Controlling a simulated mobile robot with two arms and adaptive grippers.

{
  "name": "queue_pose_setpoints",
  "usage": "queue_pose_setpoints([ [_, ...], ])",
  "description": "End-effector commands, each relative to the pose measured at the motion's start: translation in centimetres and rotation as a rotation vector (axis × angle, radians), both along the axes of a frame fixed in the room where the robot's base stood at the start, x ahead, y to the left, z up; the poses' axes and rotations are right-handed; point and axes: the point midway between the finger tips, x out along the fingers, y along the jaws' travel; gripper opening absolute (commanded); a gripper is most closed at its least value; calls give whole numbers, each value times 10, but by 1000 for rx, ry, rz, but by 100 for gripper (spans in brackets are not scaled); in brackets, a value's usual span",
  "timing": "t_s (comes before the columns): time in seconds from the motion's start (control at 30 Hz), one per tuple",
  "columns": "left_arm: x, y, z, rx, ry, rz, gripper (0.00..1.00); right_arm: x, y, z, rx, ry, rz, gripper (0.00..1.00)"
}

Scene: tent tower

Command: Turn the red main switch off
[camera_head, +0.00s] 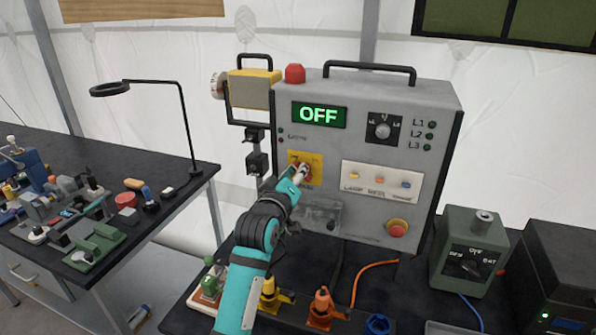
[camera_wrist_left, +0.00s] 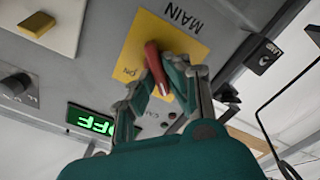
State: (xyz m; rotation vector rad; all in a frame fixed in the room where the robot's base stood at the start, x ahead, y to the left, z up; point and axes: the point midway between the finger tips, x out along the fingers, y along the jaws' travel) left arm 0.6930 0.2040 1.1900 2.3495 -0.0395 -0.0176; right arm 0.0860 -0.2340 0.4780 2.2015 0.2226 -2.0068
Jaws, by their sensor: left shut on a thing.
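The red main switch (camera_wrist_left: 156,68) sits on a yellow plate (camera_wrist_left: 158,36) marked MAIN on the grey control box (camera_head: 347,90). My left gripper (camera_wrist_left: 160,85) is shut on the red handle, with a finger on either side of it. In the head view my left gripper (camera_head: 300,172) reaches the yellow plate and hides most of the switch. The green display (camera_head: 319,115) on the box reads OFF. My right gripper is not in view.
An emergency button (camera_head: 397,228), a dial (camera_head: 382,128) and a panel of small switches (camera_head: 381,182) are on the same box face. Coloured connectors (camera_head: 321,306) stand on the bench in front. A cluttered table with a lamp (camera_head: 110,89) stands at left.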

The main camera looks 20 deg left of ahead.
Motion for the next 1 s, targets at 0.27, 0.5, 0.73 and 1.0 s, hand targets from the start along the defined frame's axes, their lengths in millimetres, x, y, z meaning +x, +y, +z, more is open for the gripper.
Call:
queue_pose_setpoints([
  [0.27, 0, 0, 0, -12, 0, 1, 0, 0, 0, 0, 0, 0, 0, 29],
  [0.5, 0, 0, 0, -11, 0, 1, 23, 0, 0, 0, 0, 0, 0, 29],
  [0.73, 0, 0, 0, -9, 0, 1, 35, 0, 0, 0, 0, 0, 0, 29],
  [1.0, -11, 1, -1, -9, 0, 0, 35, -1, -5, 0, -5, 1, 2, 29],
])
